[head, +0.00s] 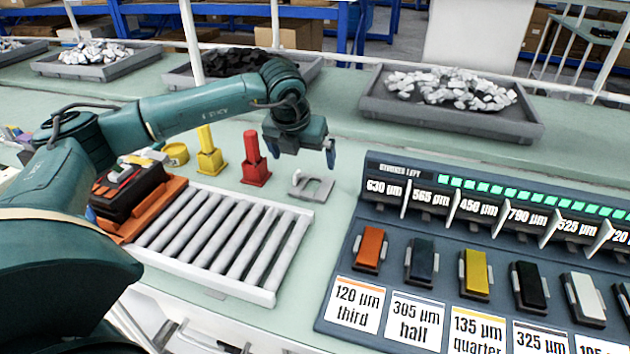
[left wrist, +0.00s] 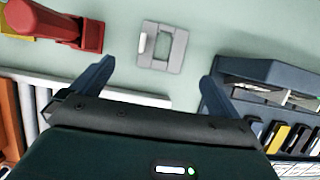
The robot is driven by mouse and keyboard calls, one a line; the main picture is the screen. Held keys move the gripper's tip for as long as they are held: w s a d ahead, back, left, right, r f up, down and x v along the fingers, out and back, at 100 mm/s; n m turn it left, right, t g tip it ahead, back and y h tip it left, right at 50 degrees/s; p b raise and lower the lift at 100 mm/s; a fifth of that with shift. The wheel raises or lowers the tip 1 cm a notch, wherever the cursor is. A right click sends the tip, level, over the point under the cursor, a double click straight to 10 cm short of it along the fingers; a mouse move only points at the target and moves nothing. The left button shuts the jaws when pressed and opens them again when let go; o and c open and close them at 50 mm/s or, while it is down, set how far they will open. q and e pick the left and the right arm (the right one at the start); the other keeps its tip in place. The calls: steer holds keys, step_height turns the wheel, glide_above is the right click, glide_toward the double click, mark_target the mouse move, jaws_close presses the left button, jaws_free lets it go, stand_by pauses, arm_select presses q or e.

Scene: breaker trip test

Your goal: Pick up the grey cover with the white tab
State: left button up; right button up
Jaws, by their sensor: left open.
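The grey cover (head: 314,188) lies flat on the pale green table, just right of the red post. It is a small plate with an opening in it. In the left wrist view the cover (left wrist: 178,50) shows a white tab (left wrist: 143,43) on its left side. My left gripper (head: 302,150) is over the table, above and a little behind the cover in the head view. In the left wrist view its two fingers (left wrist: 158,80) are wide apart and empty, with the cover ahead, between their lines. My right gripper is not in view.
A red post (head: 254,160) and a yellow post (head: 209,152) stand left of the cover. A roller rack (head: 282,246) is in front. A dark panel (head: 345,262) with coloured switches is at right. Grey trays (head: 450,120) of pale lumps stand behind.

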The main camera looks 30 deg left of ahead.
arm_select(q)
glide_toward(314, 186)
steer(key=shift+s+a+f, duration=0.15)
steer(key=shift+a+f, duration=0.1)
steer(key=shift+f, duration=0.3)
steer(key=shift+w+d+p+x, duration=0.15)
steer(key=shift+p+x, duration=0.15)
steer(key=shift+x, duration=1.05)
steer(key=shift+w+d+p+x, duration=0.1)
steer(key=shift+p+x, duration=0.2)
steer(key=shift+x, duration=1.05)
steer(key=shift+r, duration=0.1)
steer(key=shift+c, duration=0.3)
steer(key=c, duration=0.8)
steer(key=shift+c, duration=0.2)
